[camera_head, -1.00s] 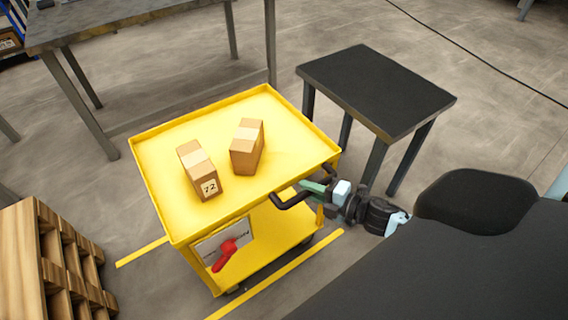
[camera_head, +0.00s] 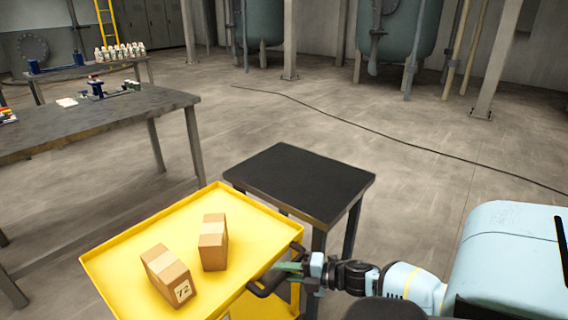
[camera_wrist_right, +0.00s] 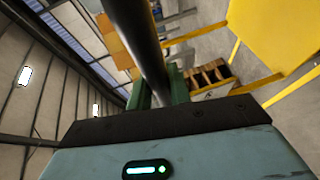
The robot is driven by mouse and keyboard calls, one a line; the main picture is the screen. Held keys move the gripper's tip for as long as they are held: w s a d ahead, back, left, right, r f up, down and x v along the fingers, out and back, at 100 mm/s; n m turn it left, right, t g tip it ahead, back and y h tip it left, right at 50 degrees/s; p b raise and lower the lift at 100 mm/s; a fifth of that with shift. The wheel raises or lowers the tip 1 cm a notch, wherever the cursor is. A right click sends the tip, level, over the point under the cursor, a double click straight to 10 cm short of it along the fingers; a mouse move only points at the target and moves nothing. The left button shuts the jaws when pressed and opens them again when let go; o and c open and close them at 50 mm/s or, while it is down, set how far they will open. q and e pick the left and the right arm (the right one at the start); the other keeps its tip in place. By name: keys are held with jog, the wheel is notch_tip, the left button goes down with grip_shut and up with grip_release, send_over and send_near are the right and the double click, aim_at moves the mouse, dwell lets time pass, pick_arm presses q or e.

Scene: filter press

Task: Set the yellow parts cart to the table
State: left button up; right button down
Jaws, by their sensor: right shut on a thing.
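The yellow parts cart (camera_head: 133,256) stands at the lower left of the head view, with two cardboard boxes on its top tray. One box (camera_head: 167,274) carries the number 72; the other box (camera_head: 213,243) stands beside it. My right gripper (camera_head: 291,268) is shut on the cart's dark handle (camera_head: 262,287) at the cart's right side. In the right wrist view the handle (camera_wrist_right: 146,50) passes between the green fingers. A long grey table (camera_head: 100,118) stands behind the cart at the left, and a small black-topped table (camera_head: 300,182) stands right behind the handle. My left gripper is not in view.
White bottles (camera_head: 120,51) and small parts stand on tables at the back left. Tanks (camera_head: 397,30) and columns line the far wall. A thin cable (camera_head: 370,131) crosses the floor. The floor right of the black table is open.

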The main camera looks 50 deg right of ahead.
jog(key=shift+w+d+r, duration=0.1)
jog(key=shift+d, duration=0.2)
jog(key=c, duration=1.4)
grip_release()
jog(key=shift+d, duration=0.1)
jog(key=shift+o, duration=0.5)
jog(key=v, duration=0.8)
jog(key=shift+p, duration=0.4)
